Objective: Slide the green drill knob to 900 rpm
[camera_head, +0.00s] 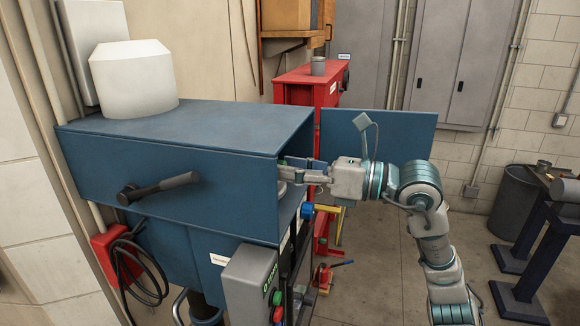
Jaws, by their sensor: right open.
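My right gripper (301,174) reaches from the right into the open front side of the blue drill housing (190,185). It is open, and its fingertips are partly hidden by the housing's edge. I cannot make out the green drill knob or any rpm marks; the inside of the housing is hidden by its side wall. A blue knob (307,210) shows just below the gripper. My left gripper is not in view.
A black lever (160,187) sticks out of the housing's side. A grey control box (249,284) with green and red buttons hangs below. An open blue door panel (400,132) stands behind my right arm. A red cabinet (305,88) stands behind; floor to the right is partly clear.

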